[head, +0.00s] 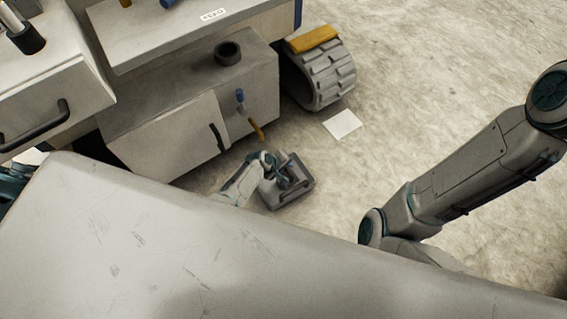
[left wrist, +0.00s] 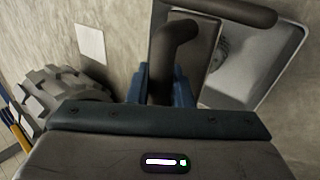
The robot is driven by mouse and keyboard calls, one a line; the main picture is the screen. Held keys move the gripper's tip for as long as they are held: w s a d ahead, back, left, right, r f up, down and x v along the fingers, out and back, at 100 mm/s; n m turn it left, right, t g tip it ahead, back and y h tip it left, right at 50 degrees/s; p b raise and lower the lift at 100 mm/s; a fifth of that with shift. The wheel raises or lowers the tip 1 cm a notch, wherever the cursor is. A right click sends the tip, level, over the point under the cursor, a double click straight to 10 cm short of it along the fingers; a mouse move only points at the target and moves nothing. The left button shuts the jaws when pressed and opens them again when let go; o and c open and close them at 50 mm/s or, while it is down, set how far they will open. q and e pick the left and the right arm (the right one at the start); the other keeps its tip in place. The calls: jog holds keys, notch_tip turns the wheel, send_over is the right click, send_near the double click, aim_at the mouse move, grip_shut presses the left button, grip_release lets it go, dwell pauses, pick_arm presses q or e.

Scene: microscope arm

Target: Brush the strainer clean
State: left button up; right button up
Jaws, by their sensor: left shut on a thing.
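My left gripper (head: 268,160) is low over the floor, at a grey open box (head: 299,186). In the left wrist view its blue fingers (left wrist: 165,85) are shut on a dark bent handle (left wrist: 178,42). I cannot tell what the handle belongs to. The box also shows in the left wrist view (left wrist: 262,70), with a small round grey part (left wrist: 221,54) inside, which may be the strainer; its surface is too dim to judge. I cannot make out a brush for certain. My right arm comes in from the right, but its gripper is hidden.
A pale cabinet (head: 160,139) with a dark ring (head: 228,53) on top stands behind the gripper. An orange handle (head: 257,129) and a blue one (head: 240,95) stick out at its side. A treaded wheel (head: 322,78) and a white sheet (head: 342,124) are to the right. Floor beyond is clear.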

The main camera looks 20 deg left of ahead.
pick_arm(q)
jog(key=shift+s+d, duration=0.1)
jog(key=shift+d, duration=0.05)
jog(key=shift+w+a+b, duration=0.5)
jog(key=shift+w+a, duration=0.45)
jog(key=shift+a, duration=0.25)
jog(key=shift+d+r, duration=0.1)
jog(key=shift+s+d+p, duration=0.35)
jog(key=shift+s+d, duration=0.05)
jog(key=shift+d, duration=0.1)
jog(key=shift+s+d, duration=0.55)
jog(key=shift+d, duration=0.05)
